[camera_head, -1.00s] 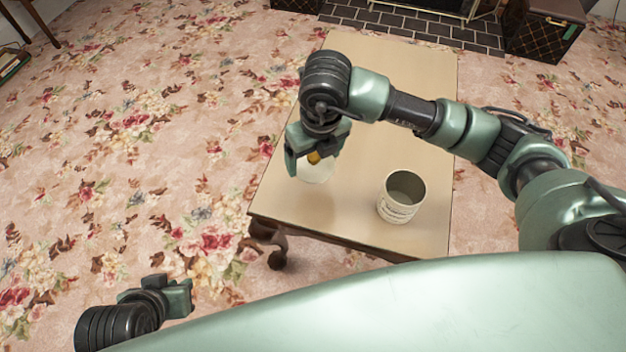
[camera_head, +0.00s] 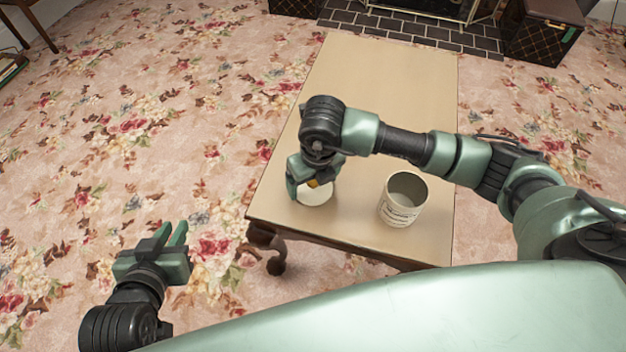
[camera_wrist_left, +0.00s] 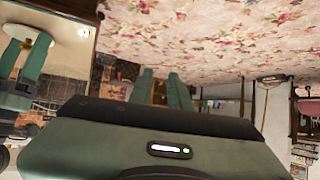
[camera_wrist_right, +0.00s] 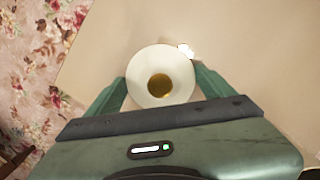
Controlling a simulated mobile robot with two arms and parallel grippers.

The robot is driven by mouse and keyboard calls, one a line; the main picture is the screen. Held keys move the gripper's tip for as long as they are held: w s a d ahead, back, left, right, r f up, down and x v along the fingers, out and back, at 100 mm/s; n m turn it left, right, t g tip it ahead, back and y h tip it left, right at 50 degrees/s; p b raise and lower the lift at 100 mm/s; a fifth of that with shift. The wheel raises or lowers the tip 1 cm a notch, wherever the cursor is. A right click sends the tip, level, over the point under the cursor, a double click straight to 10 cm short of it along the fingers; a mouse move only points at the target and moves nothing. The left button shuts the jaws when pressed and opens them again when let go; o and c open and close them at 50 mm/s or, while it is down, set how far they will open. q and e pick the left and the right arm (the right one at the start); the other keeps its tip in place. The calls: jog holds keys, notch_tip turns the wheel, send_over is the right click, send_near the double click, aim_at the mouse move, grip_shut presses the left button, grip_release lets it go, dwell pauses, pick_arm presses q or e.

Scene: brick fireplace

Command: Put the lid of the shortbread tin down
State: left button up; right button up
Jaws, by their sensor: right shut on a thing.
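The shortbread tin (camera_head: 403,200) is a pale open cylinder with dark print, upright near the table's front edge. Its lid (camera_head: 314,196) is a round cream disc with a gold knob, left of the tin and at or just above the tabletop; I cannot tell if it touches. My right gripper (camera_head: 313,179) is over the lid and shut on it. In the right wrist view the lid (camera_wrist_right: 142,90) lies between the fingers. My left gripper (camera_head: 172,229) is empty, its fingers apart, over the carpet left of the table.
The wooden table (camera_head: 375,75) is clear toward the back and around the lid. Floral carpet (camera_head: 130,120) surrounds it. A brick hearth (camera_head: 430,33) and a dark box (camera_head: 545,32) stand beyond the far end.

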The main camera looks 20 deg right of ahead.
aim_at(314, 183)
pick_arm(q)
jog(key=shift+w+r, duration=0.1)
pick_arm(e)
jog(key=shift+f, duration=0.1)
jog(key=o, duration=1.2)
pick_arm(q)
jog(key=shift+w+d+r, duration=0.15)
jog(key=shift+w+r, duration=0.05)
jog(key=shift+r, duration=0.05)
pick_arm(e)
jog(key=r, duration=0.1)
jog(key=r+p, duration=0.1)
jog(key=r, duration=0.3)
jog(key=shift+s+r+p, duration=0.15)
jog(key=shift+s+p, duration=0.15)
pick_arm(q)
jog(key=s+a+f+g+y, duration=0.1)
jog(key=s+a+f+g, duration=0.1)
jog(key=s, duration=0.4)
jog(key=s+a+f+g+y+p, duration=0.1)
jog(key=s+a+f+g, duration=0.1)
jog(key=s+f+g, duration=0.2)
jog(key=s+g, duration=0.1)
jog(key=s, duration=0.2)
jog(key=shift+s+a+f, duration=0.2)
jog(key=shift+a+f, duration=0.1)
pick_arm(e)
notch_tip(314, 183, up, 7)
jog(key=s, duration=0.1)
jog(key=shift+d, duration=0.15)
